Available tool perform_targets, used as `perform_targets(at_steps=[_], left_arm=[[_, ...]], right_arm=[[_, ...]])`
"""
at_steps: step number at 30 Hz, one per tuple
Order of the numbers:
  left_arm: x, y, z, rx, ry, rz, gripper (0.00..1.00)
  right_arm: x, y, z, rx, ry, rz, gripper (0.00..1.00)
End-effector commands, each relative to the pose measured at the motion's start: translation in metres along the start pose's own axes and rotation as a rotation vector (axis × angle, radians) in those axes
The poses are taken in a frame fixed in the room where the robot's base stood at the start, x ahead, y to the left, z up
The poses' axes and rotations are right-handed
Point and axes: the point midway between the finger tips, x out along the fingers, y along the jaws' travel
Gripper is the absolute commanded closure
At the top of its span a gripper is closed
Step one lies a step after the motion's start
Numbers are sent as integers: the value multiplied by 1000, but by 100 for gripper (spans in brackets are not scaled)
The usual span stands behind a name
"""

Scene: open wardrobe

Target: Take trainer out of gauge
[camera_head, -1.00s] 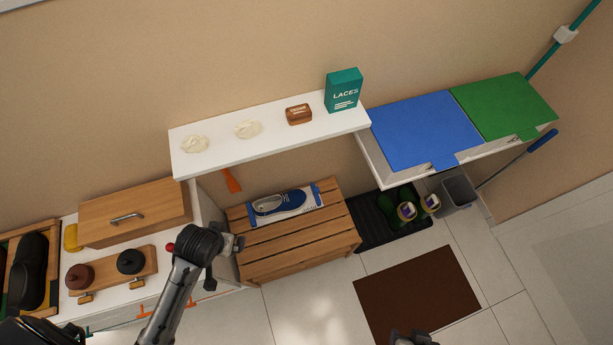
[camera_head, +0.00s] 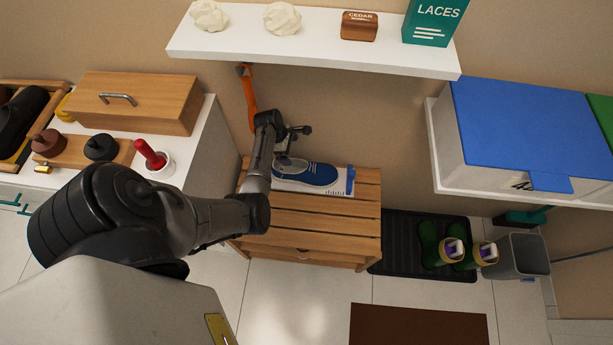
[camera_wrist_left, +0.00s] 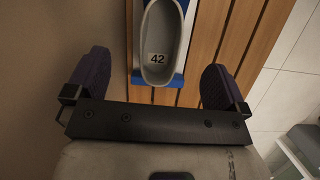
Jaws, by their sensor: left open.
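The blue trainer (camera_head: 318,174) lies on the white and blue gauge (camera_head: 349,181) on top of the slatted wooden bench. Its toe points right and its pale opening is at the left. In the left wrist view, the opening of the trainer (camera_wrist_left: 158,40) shows the number 42 inside, with blue gauge edges (camera_wrist_left: 178,81) around it. My left gripper (camera_head: 294,143) is above the trainer's opening end. In the left wrist view my left gripper (camera_wrist_left: 157,80) is open, its fingers apart on either side of the trainer's line, holding nothing. My right gripper is out of view.
A white shelf (camera_head: 330,50) with a laces box (camera_head: 433,22) overhangs behind the bench (camera_head: 320,225). An orange shoehorn (camera_head: 249,95) hangs near my left arm. A cabinet with a red-handled brush (camera_head: 150,155) is left. A black boot tray (camera_head: 402,252) is right.

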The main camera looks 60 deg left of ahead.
Motion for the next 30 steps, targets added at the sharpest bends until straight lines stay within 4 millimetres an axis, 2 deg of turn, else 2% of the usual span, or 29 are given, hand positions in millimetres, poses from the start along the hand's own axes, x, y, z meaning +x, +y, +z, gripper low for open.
perform_targets(at_steps=[1, 6, 15, 26, 30], left_arm=[[10, 1, 0, -28, -17, -4, 0], [28, 1, 1, -79, -42, -13, 0], [72, 0, 2, -85, -43, -15, 0], [89, 0, 4, -84, -42, -14, 0], [102, -2, 2, -83, -43, -14, 0]], right_arm=[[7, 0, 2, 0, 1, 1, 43], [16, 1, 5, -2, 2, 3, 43], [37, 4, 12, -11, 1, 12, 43], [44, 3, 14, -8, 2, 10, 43], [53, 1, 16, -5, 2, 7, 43]])
